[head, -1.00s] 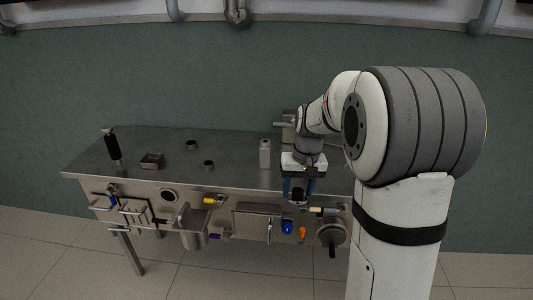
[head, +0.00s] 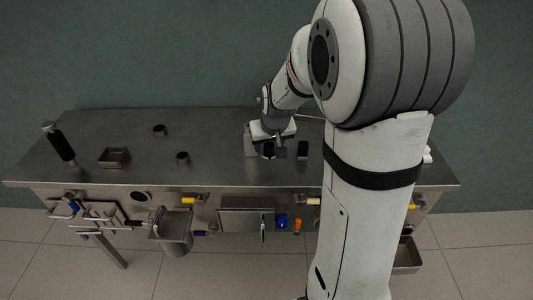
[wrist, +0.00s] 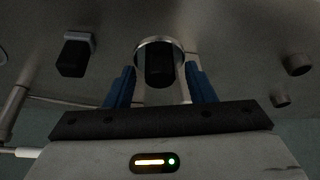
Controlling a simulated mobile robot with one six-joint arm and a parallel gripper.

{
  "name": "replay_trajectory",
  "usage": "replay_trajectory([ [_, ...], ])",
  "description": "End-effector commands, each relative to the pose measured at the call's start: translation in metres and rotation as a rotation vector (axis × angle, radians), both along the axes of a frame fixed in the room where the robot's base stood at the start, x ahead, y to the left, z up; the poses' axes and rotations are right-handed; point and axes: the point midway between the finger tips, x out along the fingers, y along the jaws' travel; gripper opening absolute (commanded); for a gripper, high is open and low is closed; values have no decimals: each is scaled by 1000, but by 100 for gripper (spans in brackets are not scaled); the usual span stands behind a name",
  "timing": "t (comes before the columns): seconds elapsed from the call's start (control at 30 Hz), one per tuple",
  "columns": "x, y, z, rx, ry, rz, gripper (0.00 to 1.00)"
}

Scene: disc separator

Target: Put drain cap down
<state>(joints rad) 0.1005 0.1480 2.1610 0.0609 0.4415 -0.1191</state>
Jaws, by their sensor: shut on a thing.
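The drain cap (wrist: 158,65), a round metal rim with a black grip, sits between the two blue fingers in the wrist view. My gripper (wrist: 160,84) is shut on it. In the head view my gripper (head: 274,150) is over the right part of the steel table (head: 225,168), near its surface. The cap is small and partly hidden there. Whether it touches the table I cannot tell.
A black-topped fitting (head: 302,150) stands right of my gripper and a grey block (head: 250,140) just left. Two small cups (head: 183,158) (head: 160,131), a square tray (head: 114,157) and a black-handled tool (head: 60,145) stand farther left. The table between is clear.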

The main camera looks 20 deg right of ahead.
Motion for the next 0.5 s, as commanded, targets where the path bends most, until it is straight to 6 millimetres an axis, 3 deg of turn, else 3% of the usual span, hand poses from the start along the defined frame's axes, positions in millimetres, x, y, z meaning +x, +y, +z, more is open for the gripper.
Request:
replay_trajectory([
  [0.47,0,-7,-51,0,0,-16,17],
  [0.5,0,-8,-52,0,-1,-16,12],
])
